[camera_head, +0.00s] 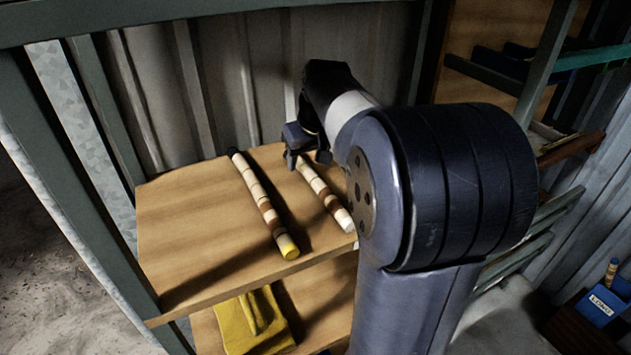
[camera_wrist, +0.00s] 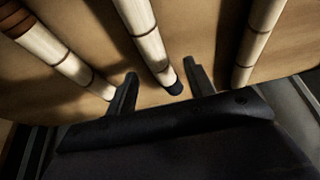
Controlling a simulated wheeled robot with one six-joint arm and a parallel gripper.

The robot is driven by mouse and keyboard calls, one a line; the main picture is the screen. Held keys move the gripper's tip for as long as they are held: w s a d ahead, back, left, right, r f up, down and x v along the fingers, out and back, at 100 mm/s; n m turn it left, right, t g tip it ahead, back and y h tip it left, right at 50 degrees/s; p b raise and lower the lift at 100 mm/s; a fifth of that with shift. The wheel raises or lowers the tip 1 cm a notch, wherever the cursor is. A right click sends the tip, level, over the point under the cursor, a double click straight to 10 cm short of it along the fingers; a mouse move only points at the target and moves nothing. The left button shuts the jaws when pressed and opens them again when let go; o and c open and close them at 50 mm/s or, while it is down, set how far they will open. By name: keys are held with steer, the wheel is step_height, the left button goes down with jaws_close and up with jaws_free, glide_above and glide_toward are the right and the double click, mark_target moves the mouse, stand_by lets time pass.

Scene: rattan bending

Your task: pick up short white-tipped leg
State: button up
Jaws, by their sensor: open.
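The short white-tipped leg (camera_head: 323,193) lies on the wooden shelf in the head view, cream with brown bands and its white tip toward the front. My gripper (camera_head: 308,158) is over its far end, which it hides. In the wrist view, my open gripper (camera_wrist: 161,76) has one finger on each side of the dark end of a pale leg (camera_wrist: 146,42), apparently this one. Its white tip is out of that view. I cannot tell whether the fingers touch it.
A longer yellow-tipped leg (camera_head: 262,201) lies to its left on the wooden shelf (camera_head: 195,225). The wrist view shows one pale leg (camera_wrist: 60,55) close to the left finger and another (camera_wrist: 252,45) at right. A yellow cloth (camera_head: 252,322) lies below. Metal posts frame the shelf.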

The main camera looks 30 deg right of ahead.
steer(key=shift+x, duration=1.25)
steer(key=shift+c, duration=0.5)
steer(key=c, duration=1)
